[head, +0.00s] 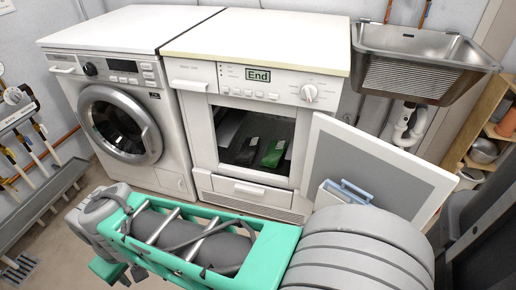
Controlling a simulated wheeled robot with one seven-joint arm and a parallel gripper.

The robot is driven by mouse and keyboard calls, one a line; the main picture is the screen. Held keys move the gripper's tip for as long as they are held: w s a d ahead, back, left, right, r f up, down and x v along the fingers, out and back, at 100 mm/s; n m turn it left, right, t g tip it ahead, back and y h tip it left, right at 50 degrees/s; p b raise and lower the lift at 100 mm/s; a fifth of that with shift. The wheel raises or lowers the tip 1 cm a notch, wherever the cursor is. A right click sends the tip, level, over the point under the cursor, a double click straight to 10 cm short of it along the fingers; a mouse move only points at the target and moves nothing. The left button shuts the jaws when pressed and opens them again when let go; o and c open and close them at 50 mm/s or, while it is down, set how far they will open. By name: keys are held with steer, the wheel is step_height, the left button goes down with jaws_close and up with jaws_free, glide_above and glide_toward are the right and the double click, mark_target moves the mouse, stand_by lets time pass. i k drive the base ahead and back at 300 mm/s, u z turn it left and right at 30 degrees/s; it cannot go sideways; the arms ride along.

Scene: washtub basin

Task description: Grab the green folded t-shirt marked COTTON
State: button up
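A green folded cloth (273,154) lies inside the open dryer (258,92), right of centre in the opening. A pale label shows at its upper end, but its lettering is too small to read. A dark folded cloth (246,151) with a pale label lies just left of it. The dryer door (375,165) stands swung open to the right. My folded arm fills the bottom of the head view, in front of and below the opening. I cannot make out my gripper's fingers in this view.
A washing machine (122,100) with a closed round door stands left of the dryer. A metal sink (420,65) hangs at the right, beside wooden shelves (478,125). A white-and-blue object (347,193) shows in front of the open door.

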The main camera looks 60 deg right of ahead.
mark_target(272, 159)
steer(key=z, duration=0.4)
steer(key=i, duration=1.05)
steer(key=z, duration=1)
steer(key=i, duration=0.45)
steer(key=z, duration=0.25)
